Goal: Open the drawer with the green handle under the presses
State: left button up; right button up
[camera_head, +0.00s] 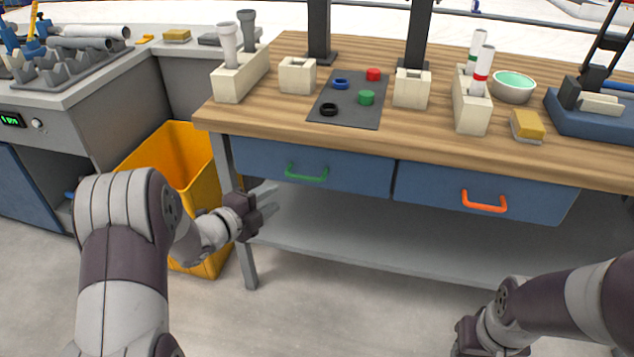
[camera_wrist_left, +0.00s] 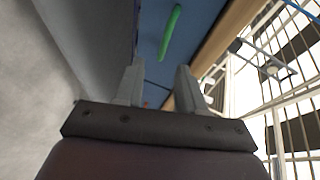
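The drawer with the green handle (camera_head: 345,171) is a blue front under the wooden bench top, at the left, and it looks shut. Its green handle (camera_head: 307,174) is a horizontal bar; it also shows in the left wrist view (camera_wrist_left: 171,32), above and between the fingers. My left gripper (camera_head: 268,198) is open and empty, below and left of the handle, apart from it. In the left wrist view its two fingers (camera_wrist_left: 158,86) stand spread with nothing between them. My right arm shows at the lower right; its gripper (camera_head: 480,340) is cut off by the picture's bottom edge.
A second blue drawer with an orange handle (camera_head: 484,202) is to the right. A yellow bin (camera_head: 178,160) stands left of the bench leg. A grey lower shelf (camera_head: 370,245) runs under the drawers. The bench top (camera_head: 300,133) carries blocks, coloured rings and pipes. The floor in front is clear.

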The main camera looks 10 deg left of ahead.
aim_at(304, 178)
pick_arm(q)
jog(key=shift+m, duration=0.4)
jog(key=b+x, duration=0.1)
jog(key=x, duration=0.3)
jog(key=b+x, duration=0.1)
jog(key=x, duration=0.3)
jog(key=b+x, duration=0.1)
jog(key=x, duration=0.3)
jog(key=shift+d+r, duration=0.15)
jog(key=shift+r, duration=0.2)
jog(key=shift+w+d, duration=0.1)
jog(key=shift+w, duration=0.1)
jog(key=shift+c, duration=0.3)
grip_shut()
